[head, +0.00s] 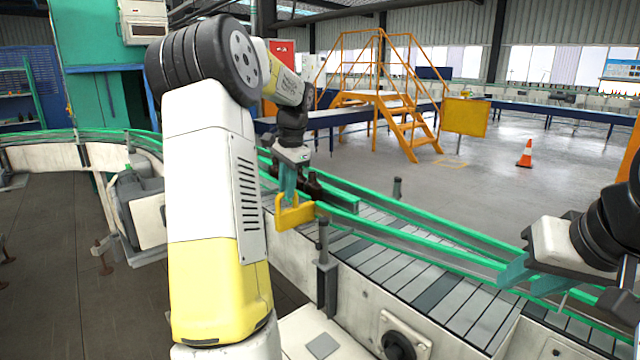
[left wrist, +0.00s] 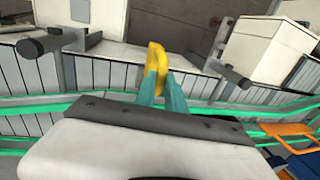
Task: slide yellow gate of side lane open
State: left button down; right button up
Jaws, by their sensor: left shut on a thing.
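The yellow gate (head: 296,214) shows as a yellow bracket-shaped piece at the near edge of the conveyor lane in the head view. My left gripper (head: 289,192) reaches down to it from above, its teal fingers shut on its upper part. In the left wrist view the teal fingers (left wrist: 165,92) close on the yellow piece (left wrist: 154,70), which hides the fingertips in part. Dark amber bottles (head: 314,186) stand on the lane just behind my left gripper, partly hidden by it. My right gripper (head: 530,280) is over the lane at the right, its teal fingers apart and empty.
Green guide rails (head: 425,239) line the slatted conveyor (head: 400,275). A grey post (head: 325,262) stands at the near edge, right of the gate. The slats between the bottles and my right gripper are clear. Orange stairs (head: 408,125) and a cone (head: 525,154) are far behind.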

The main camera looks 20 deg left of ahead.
pick_arm(q)
jog(key=shift+s+a, duration=0.15)
jog(key=shift+s, duration=0.05)
jog(key=c, duration=1.4)
grip_release()
jog(key=shift+r, duration=0.1)
jog(key=shift+r, duration=0.35)
notch_tip(320, 180, up, 7)
jog(key=d, duration=0.1)
jog(key=shift+s+d, duration=0.15)
jog(key=shift+s, duration=0.25)
jog(key=shift+f, duration=0.1)
